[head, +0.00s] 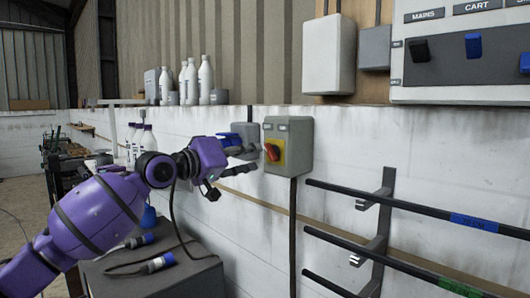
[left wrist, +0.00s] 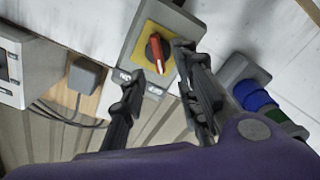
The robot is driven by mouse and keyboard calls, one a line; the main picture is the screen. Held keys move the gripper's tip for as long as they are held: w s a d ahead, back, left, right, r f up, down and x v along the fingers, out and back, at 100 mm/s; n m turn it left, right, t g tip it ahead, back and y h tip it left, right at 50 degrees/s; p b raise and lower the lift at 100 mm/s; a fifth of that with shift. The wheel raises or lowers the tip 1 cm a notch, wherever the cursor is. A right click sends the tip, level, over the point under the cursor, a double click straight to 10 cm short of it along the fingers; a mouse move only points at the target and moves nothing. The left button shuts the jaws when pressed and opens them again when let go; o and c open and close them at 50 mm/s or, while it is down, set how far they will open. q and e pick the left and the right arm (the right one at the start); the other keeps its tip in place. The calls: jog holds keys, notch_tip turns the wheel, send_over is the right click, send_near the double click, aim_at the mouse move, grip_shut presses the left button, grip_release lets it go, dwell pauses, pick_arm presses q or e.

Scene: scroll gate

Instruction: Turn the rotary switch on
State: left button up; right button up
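The rotary switch is a red handle (head: 272,152) on a yellow plate (head: 277,164), on the front of a grey box (head: 299,152) fixed to the white block wall. The handle looks slightly tilted in the head view. In the left wrist view the red handle (left wrist: 155,54) shows beyond and between my fingertips. My left gripper (head: 243,164) is open and just left of the switch in the head view. Its two dark fingers (left wrist: 158,62) are spread apart in the wrist view with nothing held. Whether a finger touches the handle cannot be told. My right gripper is out of view.
A grey socket box with a blue connector (head: 229,143) sits left of the switch, close to my gripper. Horizontal bars on a rack (head: 385,215) stick out at lower right. White bottles (head: 205,80) stand on the wall ledge. A panel with switches (head: 460,50) hangs upper right.

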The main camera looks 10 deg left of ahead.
aim_at(266, 151)
pick_arm(q)
jog(key=x, duration=0.6)
jog(key=shift+w+d, duration=0.1)
jog(key=shift+d, duration=0.05)
jog(key=shift+c, duration=0.2)
grip_shut()
